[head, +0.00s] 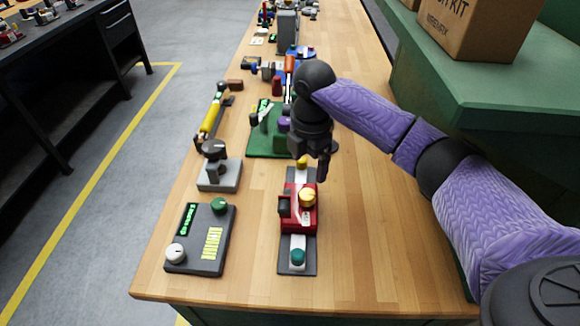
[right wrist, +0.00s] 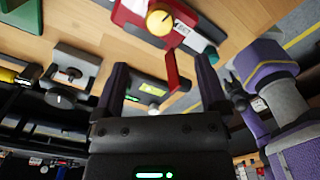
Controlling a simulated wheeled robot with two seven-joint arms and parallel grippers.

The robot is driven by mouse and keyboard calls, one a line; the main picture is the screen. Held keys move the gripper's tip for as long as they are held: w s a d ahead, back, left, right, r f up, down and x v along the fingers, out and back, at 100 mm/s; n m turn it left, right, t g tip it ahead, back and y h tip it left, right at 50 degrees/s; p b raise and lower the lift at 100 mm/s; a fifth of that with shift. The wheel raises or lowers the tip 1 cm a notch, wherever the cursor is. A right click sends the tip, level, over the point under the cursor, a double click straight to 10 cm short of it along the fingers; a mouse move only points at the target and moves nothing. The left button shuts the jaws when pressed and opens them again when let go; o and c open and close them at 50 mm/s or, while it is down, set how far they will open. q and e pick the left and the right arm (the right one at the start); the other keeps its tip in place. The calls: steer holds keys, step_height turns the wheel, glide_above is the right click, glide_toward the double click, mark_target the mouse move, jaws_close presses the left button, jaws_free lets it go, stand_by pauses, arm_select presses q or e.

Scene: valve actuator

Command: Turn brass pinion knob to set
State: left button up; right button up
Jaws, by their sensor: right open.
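A yellow brass-coloured knob (head: 307,197) sits on a red carriage (head: 299,216) on a dark narrow base plate (head: 298,267). A second small yellow part (head: 302,161) shows at the far end of that plate, and a teal knob (head: 297,257) at its near end. My right gripper (head: 313,165) hangs above the far end of the plate, beyond the brass knob and apart from it. In the right wrist view its two fingers (right wrist: 162,85) are spread with nothing between them. A yellow knob with a dark pointer (right wrist: 160,20) shows there beyond the fingers. My left gripper is not visible.
A dark control box (head: 201,238) with a white and a green knob stands left of the plate. A grey block with a dark knob (head: 219,170) is behind it. Other fixtures crowd the far bench. The wood on the right (head: 380,250) is clear; a green shelf (head: 470,85) bounds it.

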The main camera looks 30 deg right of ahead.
mark_target(308, 194)
steer(key=shift+w+d+f, duration=0.2)
steer(key=shift+w, duration=0.2)
steer(key=f+b, duration=0.1)
steer(key=f, duration=0.4)
steer(key=f+b, duration=0.1)
steer(key=f, duration=0.2)
steer(key=shift+s+f+b, duration=0.25)
steer(key=shift+s+b, duration=0.1)
steer(key=shift+s, duration=0.05)
steer(key=shift+f, duration=0.3)
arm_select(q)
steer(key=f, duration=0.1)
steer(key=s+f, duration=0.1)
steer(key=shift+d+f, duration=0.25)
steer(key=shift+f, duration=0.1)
